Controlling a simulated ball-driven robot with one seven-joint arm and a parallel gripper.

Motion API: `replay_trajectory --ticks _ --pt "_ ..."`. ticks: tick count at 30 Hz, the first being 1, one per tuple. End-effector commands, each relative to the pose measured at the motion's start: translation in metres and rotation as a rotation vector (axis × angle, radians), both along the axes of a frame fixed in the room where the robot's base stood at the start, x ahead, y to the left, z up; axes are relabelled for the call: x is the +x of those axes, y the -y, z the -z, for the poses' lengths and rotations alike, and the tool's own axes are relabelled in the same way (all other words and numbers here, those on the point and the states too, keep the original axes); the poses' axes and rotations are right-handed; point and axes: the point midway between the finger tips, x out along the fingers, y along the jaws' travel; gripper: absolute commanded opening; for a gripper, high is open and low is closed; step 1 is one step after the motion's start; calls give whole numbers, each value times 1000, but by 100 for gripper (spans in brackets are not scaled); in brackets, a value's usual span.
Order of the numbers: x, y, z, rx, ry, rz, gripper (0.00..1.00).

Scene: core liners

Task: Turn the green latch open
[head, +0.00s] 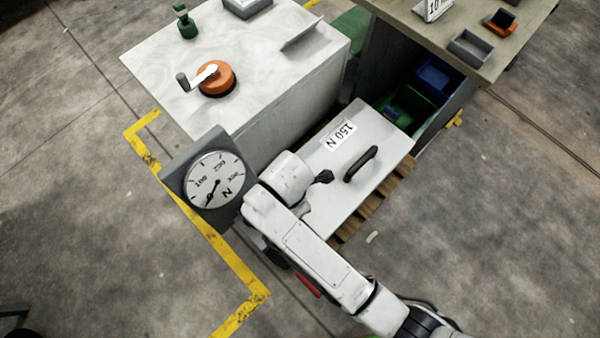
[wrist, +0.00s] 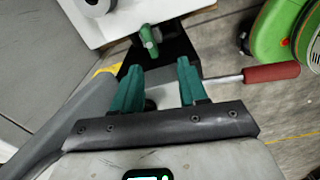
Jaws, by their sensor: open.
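A small green latch (wrist: 148,40) shows in the wrist view, upright at a dark bracket beside a white panel. My gripper (wrist: 161,68) is open, its two teal fingers apart. The latch appears just beyond the fingertips, nearer the left one, and nothing is held between them. I cannot tell the exact gap or whether a finger touches it. In the head view my arm hides the gripper, and I cannot make out this latch there.
A red handle on a metal rod (wrist: 272,73) sticks out right of my fingers. A green round object (wrist: 275,30) is beyond it. In the head view, a dial gauge (head: 213,180) and a white lid marked 150 N (head: 375,125) flank my arm. A white bench (head: 260,80) stands behind.

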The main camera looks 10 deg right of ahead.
Motion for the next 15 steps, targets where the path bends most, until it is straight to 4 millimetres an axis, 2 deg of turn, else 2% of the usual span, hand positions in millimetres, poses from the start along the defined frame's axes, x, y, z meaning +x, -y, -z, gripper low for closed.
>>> replay_trajectory --ticks 1,4,8,15 --pt "0 -13 -2 -3 -3 -73 43" --pt "0 -25 -1 -4 -5 -156 43" --pt "0 -28 7 -6 -7 -180 43" --pt "-1 -27 47 -7 -8 -175 43"
